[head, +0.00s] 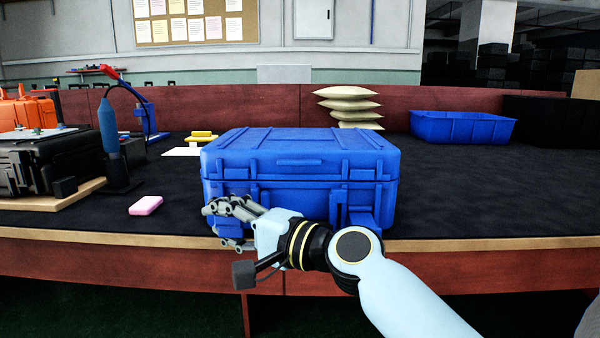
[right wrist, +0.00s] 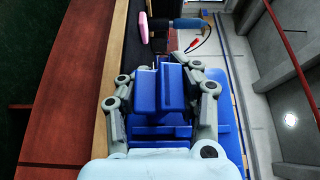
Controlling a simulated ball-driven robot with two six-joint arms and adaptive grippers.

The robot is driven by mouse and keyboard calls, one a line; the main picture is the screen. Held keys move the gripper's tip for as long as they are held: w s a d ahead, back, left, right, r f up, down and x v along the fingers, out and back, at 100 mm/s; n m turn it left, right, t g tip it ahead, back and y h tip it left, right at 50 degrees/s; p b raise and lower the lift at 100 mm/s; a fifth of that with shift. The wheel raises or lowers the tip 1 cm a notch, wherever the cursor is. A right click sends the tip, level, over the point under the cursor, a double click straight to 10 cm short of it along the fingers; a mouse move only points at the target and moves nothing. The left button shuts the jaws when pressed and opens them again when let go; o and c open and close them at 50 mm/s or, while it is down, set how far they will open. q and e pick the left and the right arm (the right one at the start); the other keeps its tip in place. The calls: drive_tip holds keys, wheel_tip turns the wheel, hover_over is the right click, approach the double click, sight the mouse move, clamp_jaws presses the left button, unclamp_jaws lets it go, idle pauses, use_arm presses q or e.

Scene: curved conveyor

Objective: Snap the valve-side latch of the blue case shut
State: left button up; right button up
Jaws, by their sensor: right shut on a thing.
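The blue case (head: 300,145) stands on the dark work surface near its front edge, lid down, its front towards me. My right gripper (head: 222,226) is at the left part of the case front. In the right wrist view its fingers (right wrist: 163,75) are shut on a blue latch (right wrist: 146,92), one finger on each side. In the head view the hand mostly hides this latch. The other latch (head: 362,221) juts out low at the right of the front. I cannot make out the valve. My left gripper is not in view.
A black case (head: 45,163) on a wooden board and a blue-handled tool (head: 109,128) in a stand are further left. Sacks (head: 347,105) and a blue bin (head: 460,127) stand behind. The surface right of the case is clear.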

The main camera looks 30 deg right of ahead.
drive_tip(key=shift+s+d+r, duration=0.1)
drive_tip(key=shift+s+d, duration=0.25)
drive_tip(key=shift+d, duration=0.05)
drive_tip(key=shift+c, duration=0.2)
drive_tip(key=shift+d, duration=0.1)
drive_tip(key=shift+s+d, duration=0.25)
drive_tip(key=shift+d, duration=0.25)
drive_tip(key=shift+c, duration=0.2)
drive_tip(key=shift+a, duration=0.1)
drive_tip(key=shift+w+a, duration=0.35)
drive_tip(key=shift+a, duration=0.25)
clamp_jaws()
drive_tip(key=o, duration=2)
unclamp_jaws()
